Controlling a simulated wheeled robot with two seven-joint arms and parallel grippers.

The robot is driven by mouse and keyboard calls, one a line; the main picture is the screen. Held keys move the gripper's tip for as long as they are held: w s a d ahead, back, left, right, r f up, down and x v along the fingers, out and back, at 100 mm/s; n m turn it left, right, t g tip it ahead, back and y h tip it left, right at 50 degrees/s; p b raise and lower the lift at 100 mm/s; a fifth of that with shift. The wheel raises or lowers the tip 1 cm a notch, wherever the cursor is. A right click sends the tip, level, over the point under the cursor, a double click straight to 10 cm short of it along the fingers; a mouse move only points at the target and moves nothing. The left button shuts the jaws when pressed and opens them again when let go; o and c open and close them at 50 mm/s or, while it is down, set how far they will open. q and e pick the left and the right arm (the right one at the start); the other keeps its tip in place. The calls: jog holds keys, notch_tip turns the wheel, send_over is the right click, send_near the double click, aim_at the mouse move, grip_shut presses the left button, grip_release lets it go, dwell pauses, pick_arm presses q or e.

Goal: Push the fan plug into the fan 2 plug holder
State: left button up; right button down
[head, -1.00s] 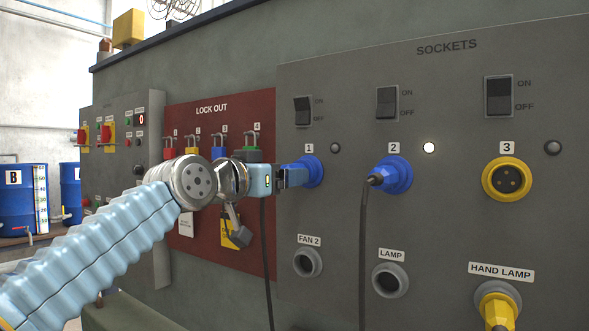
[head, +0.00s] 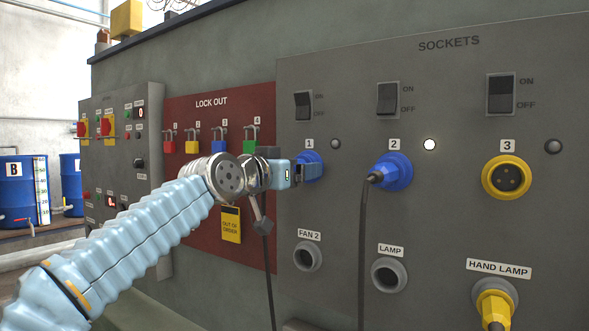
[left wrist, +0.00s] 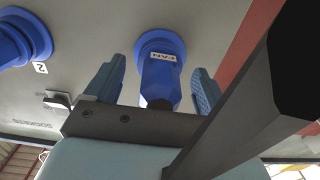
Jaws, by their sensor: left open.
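The fan plug (left wrist: 160,82) is blue with a FAN label and sits in socket 1, with its cable end toward my gripper. In the head view the blue of socket 1 (head: 311,161) shows, partly hidden by my gripper. My left gripper (head: 305,173) is open at socket 1. In the left wrist view its fingers (left wrist: 158,68) stand on either side of the plug, with gaps visible. The fan 2 plug holder (head: 307,257) is a grey, empty round holder below socket 1, under the FAN 2 label. My right gripper is not in view.
Socket 2 holds a blue plug (head: 390,172) with a hanging cable. The empty lamp holder (head: 389,275) is below it. Yellow socket 3 (head: 507,178) is empty; a yellow plug (head: 495,303) sits in the hand lamp holder. Padlocks hang on the red lock out board (head: 200,112) at left.

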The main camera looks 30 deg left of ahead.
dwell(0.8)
pick_arm(q)
grip_shut()
jog(key=shift+s+a+b, duration=0.2)
jog(key=shift+s+b, duration=0.9)
jog(key=shift+s, duration=1.85)
jog(key=shift+s, duration=0.1)
jog(key=shift+s+a+b, duration=0.15)
jog(key=shift+s+b, duration=0.6)
jog(key=shift+s, duration=1.7)
